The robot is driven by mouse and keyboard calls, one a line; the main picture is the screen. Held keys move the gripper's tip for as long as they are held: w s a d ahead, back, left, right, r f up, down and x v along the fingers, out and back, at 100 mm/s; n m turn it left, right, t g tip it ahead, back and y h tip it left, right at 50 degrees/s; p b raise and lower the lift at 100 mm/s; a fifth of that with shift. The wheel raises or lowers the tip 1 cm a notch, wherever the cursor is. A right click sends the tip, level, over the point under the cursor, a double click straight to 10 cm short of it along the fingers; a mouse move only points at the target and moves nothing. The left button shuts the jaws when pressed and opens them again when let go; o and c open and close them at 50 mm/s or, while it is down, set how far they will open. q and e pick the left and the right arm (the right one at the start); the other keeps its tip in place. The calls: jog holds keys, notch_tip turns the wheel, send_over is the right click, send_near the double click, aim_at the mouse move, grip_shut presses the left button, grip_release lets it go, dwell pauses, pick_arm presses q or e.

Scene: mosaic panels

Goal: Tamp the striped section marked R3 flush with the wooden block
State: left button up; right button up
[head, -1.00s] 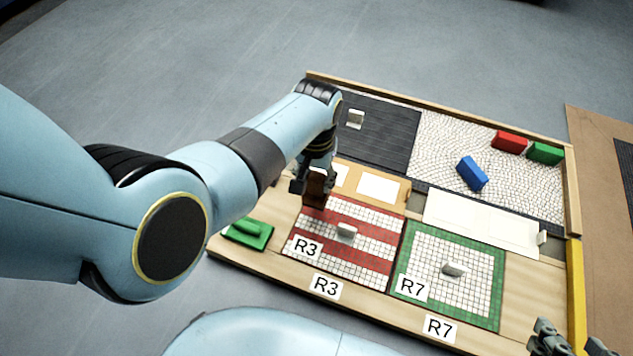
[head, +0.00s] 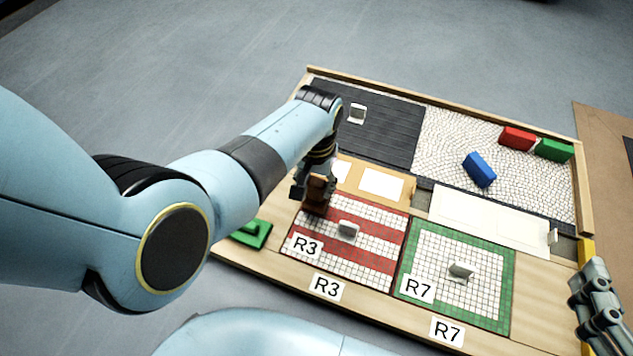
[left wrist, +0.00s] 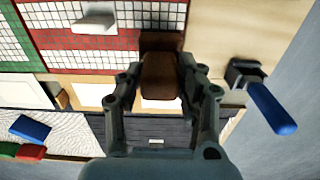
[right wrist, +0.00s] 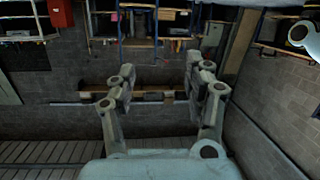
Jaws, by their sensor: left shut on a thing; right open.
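The striped red-and-white section R3 (head: 362,262) lies on the wooden board at front left, with a pale grip piece near its middle. My left gripper (head: 315,190) is shut on a brown wooden block (head: 318,202) at the section's back-left corner. In the left wrist view the block (left wrist: 160,76) sits between the fingers, over or at the edge of the red stripe (left wrist: 90,62); I cannot tell whether it touches. My right gripper (head: 592,312) is at the right edge of the head view. In the right wrist view it is open and empty (right wrist: 160,85), facing a wall with shelves.
Green-bordered section R7 (head: 432,308) lies right of R3. A green float (head: 252,234) is at the left, and a blue-handled tool (left wrist: 265,100) shows in the left wrist view. Red (head: 517,138), green (head: 554,150) and blue (head: 479,170) blocks stand at the back right.

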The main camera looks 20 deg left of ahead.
pick_arm(q)
jog(key=shift+f+b, duration=0.45)
jog(key=shift+f, duration=0.25)
pick_arm(e)
jog(key=w+r+t+y, duration=0.1)
jog(key=w+r+t, duration=0.2)
jog(key=r, duration=0.3)
jog(key=shift+w+a+r+n, duration=0.15)
jog(key=shift+a+r+n, duration=0.25)
pick_arm(q)
jog(key=shift+f+b, duration=0.4)
jog(key=shift+f, duration=0.1)
pick_arm(e)
jog(key=shift+f, duration=0.45)
pick_arm(q)
jog(key=shift+f, duration=0.1)
pick_arm(e)
jog(key=shift+r, duration=0.25)
dwell(0.8)
